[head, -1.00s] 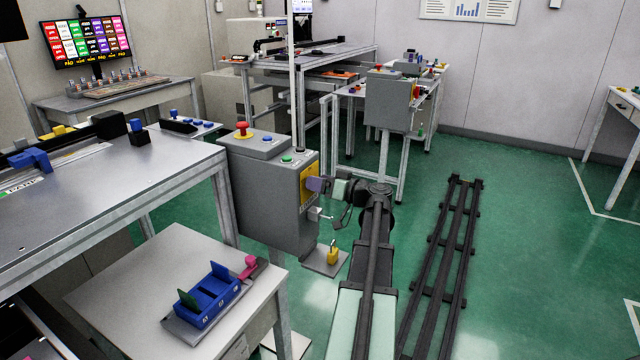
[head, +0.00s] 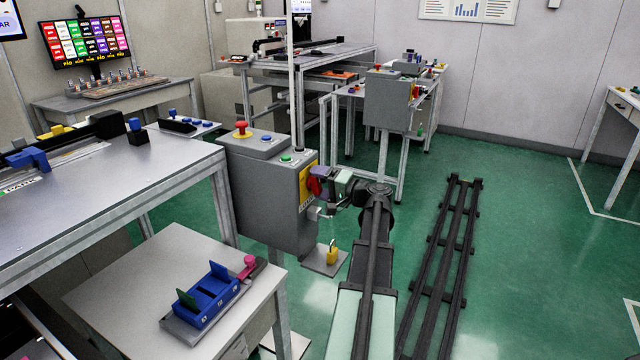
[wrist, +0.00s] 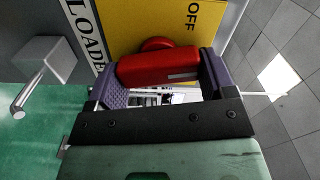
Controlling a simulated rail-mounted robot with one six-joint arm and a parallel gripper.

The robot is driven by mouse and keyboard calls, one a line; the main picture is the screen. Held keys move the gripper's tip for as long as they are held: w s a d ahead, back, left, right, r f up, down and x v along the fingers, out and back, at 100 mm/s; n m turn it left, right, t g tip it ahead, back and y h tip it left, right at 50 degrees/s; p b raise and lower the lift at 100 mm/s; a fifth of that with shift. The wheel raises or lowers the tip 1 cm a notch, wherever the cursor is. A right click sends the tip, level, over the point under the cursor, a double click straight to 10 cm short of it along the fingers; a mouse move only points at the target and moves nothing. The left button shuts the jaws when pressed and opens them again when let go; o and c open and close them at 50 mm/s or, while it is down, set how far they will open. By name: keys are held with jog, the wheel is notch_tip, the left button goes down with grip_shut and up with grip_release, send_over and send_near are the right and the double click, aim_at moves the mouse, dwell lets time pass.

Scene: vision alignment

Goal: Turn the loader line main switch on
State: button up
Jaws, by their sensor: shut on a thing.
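The main switch is a red rotary handle (wrist: 150,68) on a yellow plate (wrist: 135,22) marked OFF, beside a label starting "LOADE". In the head view the red handle (head: 314,186) shows on the side of the grey control box (head: 268,195). My gripper (wrist: 165,76) is shut on the handle, one purple finger at each end of the red bar. It also shows in the head view (head: 320,182), close against the plate. A white mark shows on the bar's right part. The rest of the plate's lettering is hidden.
Below the switch, a metal hasp (wrist: 36,85) sticks out from the box. A yellow padlock (head: 332,255) stands on a small grey shelf (head: 322,268).

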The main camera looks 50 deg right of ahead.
jog(key=shift+f+m, duration=0.1)
jog(key=shift+m, duration=1.1)
jog(key=o, duration=0.9)
jog(key=s, duration=0.3)
jog(key=s+d, duration=0.1)
jog(key=s, duration=0.6)
jog(key=shift+s+d, duration=0.2)
jog(key=shift+s, duration=0.2)
